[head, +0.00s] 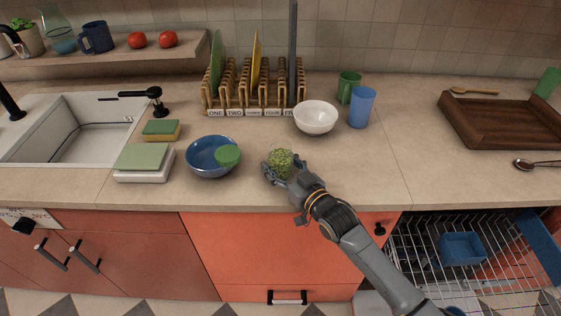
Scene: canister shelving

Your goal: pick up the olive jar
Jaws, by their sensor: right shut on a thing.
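A small, rounded green thing with a bumpy, speckled surface (281,158) is at the front of the counter, right of the blue bowl. It may be the olive jar; no glass, lid or label can be made out. My right gripper (279,170) reaches in from the lower right and is shut on this green thing, its fingers around the lower part. The fingers hide its base, so I cannot tell whether it touches the counter. No other thing in view looks like an olive jar. My left gripper is not in view.
A blue bowl (198,164) holding a green cup (228,156) stands close left. A white bowl (316,117), blue cup (362,107), green cup (349,86) and wooden plate rack (235,92) are behind. The wooden tray (470,125) is right. An open dishwasher rack (420,250) is below right.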

